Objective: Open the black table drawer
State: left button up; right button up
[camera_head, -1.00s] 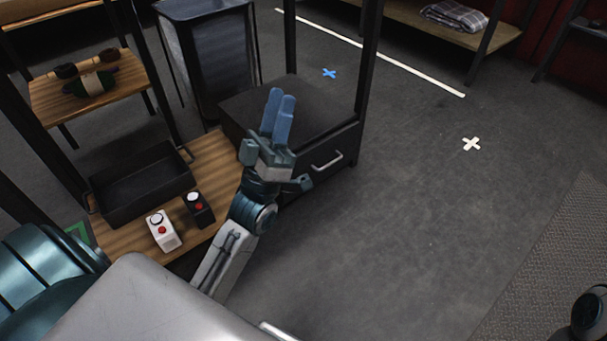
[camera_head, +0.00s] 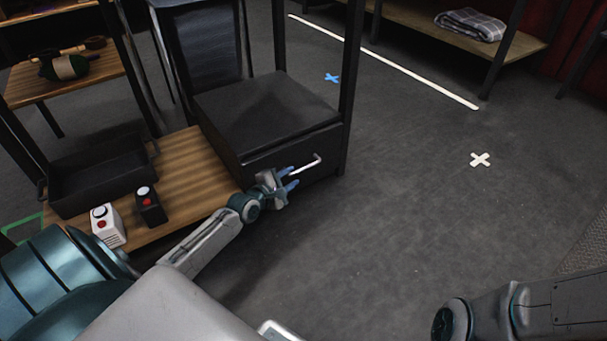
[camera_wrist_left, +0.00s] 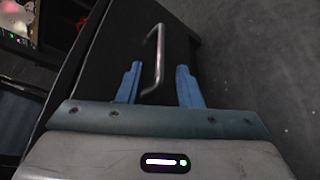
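The black table drawer (camera_head: 292,152) is at the right end of the wooden table, under a black top. Its front looks shut. A pale metal bar handle (camera_head: 306,166) stands out from the front. My left gripper (camera_head: 291,178) is at the handle's near end, with blue fingers pointing toward it. In the left wrist view the gripper (camera_wrist_left: 158,82) is open, and the handle (camera_wrist_left: 157,58) reaches in between the two fingers, apart from the right one. Whether the left finger touches it I cannot tell. My right arm shows at the lower right; its gripper is not seen.
A black tray (camera_head: 104,178) sits on the wooden table (camera_head: 193,165). A white button box (camera_head: 107,226) and a black button box (camera_head: 150,206) stand in front of it. A black table leg (camera_head: 352,85) rises beside the drawer. The floor to the right is clear.

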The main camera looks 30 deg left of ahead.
aim_at(303, 168)
pick_arm(q)
jog(key=shift+b+x, duration=2.45)
jog(key=shift+x, duration=1.25)
jog(key=shift+c, duration=0.3)
grip_shut()
